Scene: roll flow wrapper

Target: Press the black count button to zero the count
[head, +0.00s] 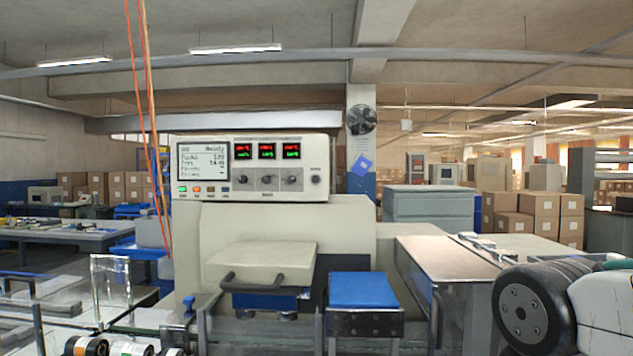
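The cream control panel (252,141) stands upright on the wrapper, left of centre in the head view. Its screen (203,161) shows a "Ready" line and a packs line with a number that looks like 120. A round black control (316,180) sits alone at the panel's right end. The labels are too small to read, so I cannot tell which is the count button. Part of my arm shows at the lower right, apart from the panel; my gripper is out of view.
Three red-and-green displays (267,151) sit above three dark knobs (267,180). Below the panel, a cream cover (262,262) with a dark handle and a blue pad (362,290) jut forward. Orange cables (150,120) hang at the panel's left.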

